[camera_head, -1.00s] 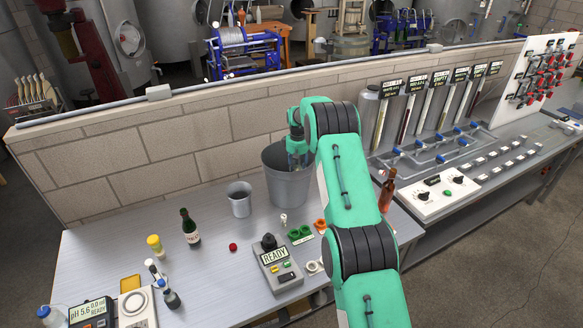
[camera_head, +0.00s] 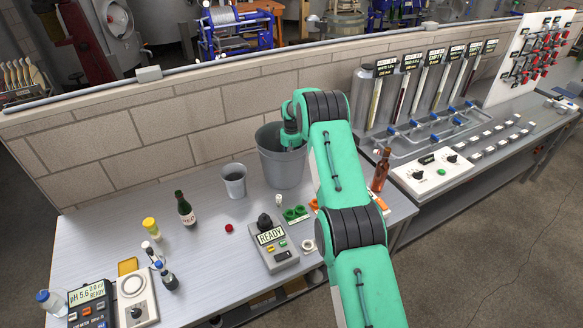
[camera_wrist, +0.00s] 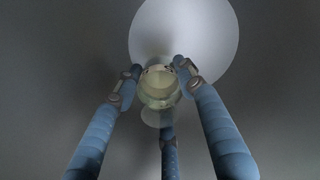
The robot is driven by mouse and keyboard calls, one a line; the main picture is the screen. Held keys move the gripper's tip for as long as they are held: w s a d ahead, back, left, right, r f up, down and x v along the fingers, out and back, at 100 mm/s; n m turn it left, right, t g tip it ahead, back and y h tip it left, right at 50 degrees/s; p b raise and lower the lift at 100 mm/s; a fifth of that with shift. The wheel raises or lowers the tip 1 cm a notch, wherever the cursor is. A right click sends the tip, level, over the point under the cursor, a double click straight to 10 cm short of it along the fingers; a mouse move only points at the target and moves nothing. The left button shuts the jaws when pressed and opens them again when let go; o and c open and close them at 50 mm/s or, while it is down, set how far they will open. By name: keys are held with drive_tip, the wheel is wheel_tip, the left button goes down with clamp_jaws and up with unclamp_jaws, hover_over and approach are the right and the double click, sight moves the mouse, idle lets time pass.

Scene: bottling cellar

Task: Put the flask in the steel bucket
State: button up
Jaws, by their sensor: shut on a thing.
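The grey steel bucket (camera_head: 284,168) stands on the bench near the low block wall. My gripper reaches down inside it; the wrist link shows at the bucket's mouth and the fingertips are hidden by the bucket in the head view. In the wrist view, the three blue fingers of my gripper (camera_wrist: 159,80) close around the flask (camera_wrist: 159,88), a pale, see-through round glass thing. A bright round area (camera_wrist: 205,30) lies beyond it, seemingly the bucket's floor. I cannot tell whether the flask touches the floor.
A smaller grey cup (camera_head: 234,182) stands left of the bucket. A dark green bottle (camera_head: 185,210), a yellow-capped jar (camera_head: 151,228) and a READY device (camera_head: 273,245) are in front. A brown bottle (camera_head: 380,172) stands to the right, close to my arm.

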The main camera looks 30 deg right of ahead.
drive_tip(key=shift+f, duration=1.4)
drive_tip(key=shift+f, duration=0.1)
drive_tip(key=o, duration=1)
drive_tip(key=shift+c, duration=0.2)
wheel_tip(320, 180, up, 12)
drive_tip(key=shift+r, duration=0.1)
